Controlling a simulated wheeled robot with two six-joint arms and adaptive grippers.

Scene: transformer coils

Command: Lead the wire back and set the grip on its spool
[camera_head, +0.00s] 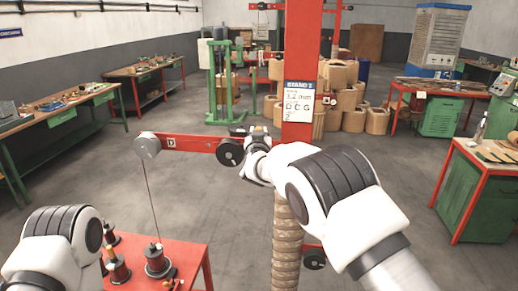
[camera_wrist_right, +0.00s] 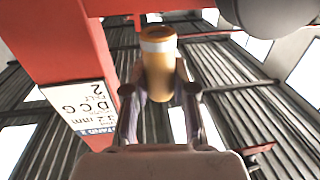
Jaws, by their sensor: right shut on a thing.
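My right gripper (camera_head: 240,132) is up at the red post, close to the black wheel (camera_head: 230,152) on the red crossarm. In the right wrist view its two fingers (camera_wrist_right: 160,92) are shut on an orange cylindrical grip (camera_wrist_right: 158,62) with a pale band. A thin wire (camera_head: 151,198) hangs from the grey pulley (camera_head: 148,146) at the crossarm's left end down to a dark spool (camera_head: 158,263) on the red table. Whether the wire joins the held grip is too small to tell. My left arm shows at the lower left; its gripper is out of view.
The red post (camera_head: 303,60) carries a sign (camera_head: 299,101) and the crossarm (camera_head: 190,143) marked D. A wound coil (camera_head: 287,245) stands below. Other dark spools (camera_head: 118,268) share the red table (camera_head: 190,257).

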